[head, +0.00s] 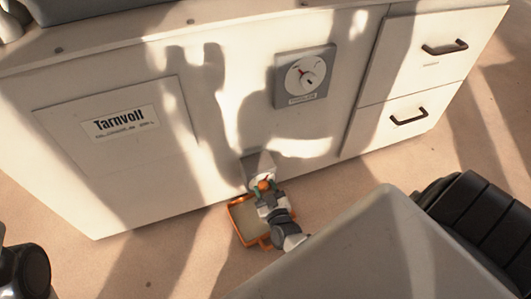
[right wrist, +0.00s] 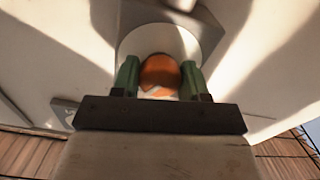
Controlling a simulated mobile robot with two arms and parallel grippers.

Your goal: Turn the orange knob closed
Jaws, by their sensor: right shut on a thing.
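The orange knob (head: 263,184) sits low on the front of the white cabinet, on a pale round mount (head: 257,166) with a grey plate. In the right wrist view the knob (right wrist: 160,72) is round and orange, with a pale mark on its lower part. My right gripper (head: 264,189) reaches it from below. In the right wrist view the green fingers of my right gripper (right wrist: 161,76) stand on either side of the knob, shut on it. The knob's turn angle cannot be read. My left gripper does not show.
Two drawers with dark handles (head: 444,47) are at the right. An orange-rimmed tray (head: 234,222) lies on the floor below the knob, beside my right gripper.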

